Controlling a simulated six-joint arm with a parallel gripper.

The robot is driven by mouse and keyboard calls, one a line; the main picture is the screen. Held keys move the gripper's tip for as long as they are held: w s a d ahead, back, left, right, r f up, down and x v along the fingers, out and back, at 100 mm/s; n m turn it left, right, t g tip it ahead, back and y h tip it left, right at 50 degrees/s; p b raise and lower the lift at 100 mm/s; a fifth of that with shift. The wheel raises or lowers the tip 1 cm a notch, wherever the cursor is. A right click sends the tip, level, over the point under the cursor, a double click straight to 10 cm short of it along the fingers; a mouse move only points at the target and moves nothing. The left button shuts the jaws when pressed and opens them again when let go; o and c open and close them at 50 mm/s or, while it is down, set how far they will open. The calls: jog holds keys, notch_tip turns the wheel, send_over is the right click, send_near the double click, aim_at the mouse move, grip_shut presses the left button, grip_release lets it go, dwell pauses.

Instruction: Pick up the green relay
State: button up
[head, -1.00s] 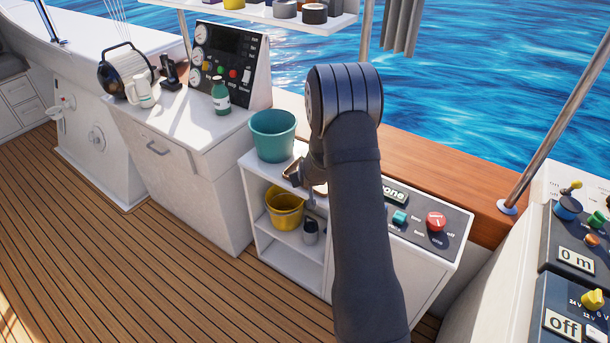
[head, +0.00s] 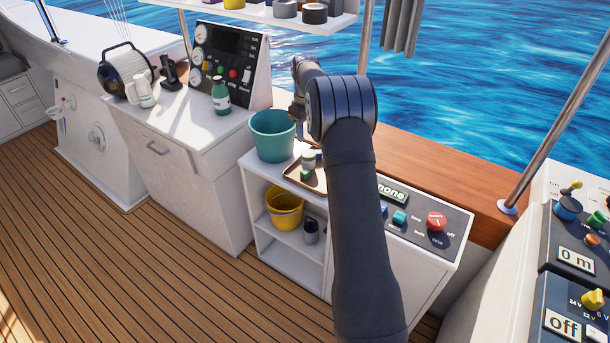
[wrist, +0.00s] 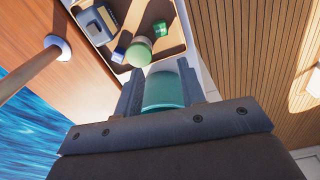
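Several small items lie in a shallow tray on the white cabinet. In the head view, a small green item (head: 305,175) lies in the tray beside a white-and-green round piece (head: 308,158). In the wrist view, a round piece with a green top (wrist: 138,53) stands near the tray edge, with a smaller green piece (wrist: 160,28) behind it. I cannot tell for certain which is the green relay. My gripper (wrist: 160,68) has its fingers apart and nothing clearly held. The teal shape between them looks like the bucket beyond. In the head view my gripper is partly hidden beside the bucket.
The tray (head: 318,188) is partly hidden by my arm. The teal bucket (head: 272,136) stands left of it. A yellow bucket (head: 285,207) sits on the shelf below. A control panel (head: 430,222) lies to the right. A metal post (wrist: 30,72) shows in the wrist view.

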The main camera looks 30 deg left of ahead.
send_over(305, 171)
notch_tip(305, 171, down, 12)
jog(key=shift+s+d+r, duration=0.1)
jog(key=shift+d+r, duration=0.05)
jog(key=shift+f, duration=2.75)
jog(key=shift+c, duration=0.3)
jog(key=c, duration=0.7)
